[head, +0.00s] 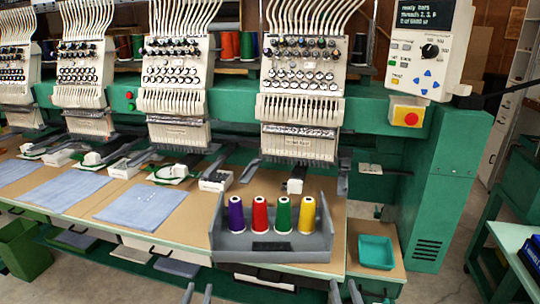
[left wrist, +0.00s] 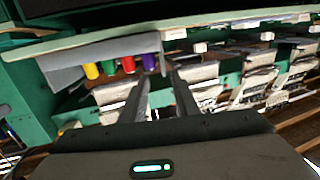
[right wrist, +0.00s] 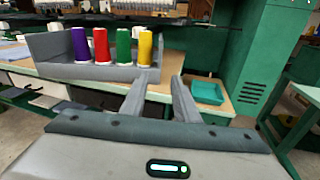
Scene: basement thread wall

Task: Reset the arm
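My left gripper (head: 198,293) is at the bottom edge of the head view, in front of the table. Its two fingers stand apart with nothing between them in the left wrist view (left wrist: 163,76). My right gripper (head: 345,291) is also at the bottom edge, further right, below the table's front edge. In the right wrist view (right wrist: 158,83) its fingers are apart and empty. Both grippers are clear of the grey tray (head: 270,257). In the tray stand a purple cone (head: 236,216), a red cone (head: 260,215), a green cone (head: 283,215) and a yellow cone (head: 307,215), all upright.
A green embroidery machine with several white heads (head: 302,80) stands behind the table. A control panel (head: 424,50) and a red stop button (head: 410,118) are at its right. A teal bin (head: 376,252) sits right of the tray. Blue cloths (head: 148,206) lie left.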

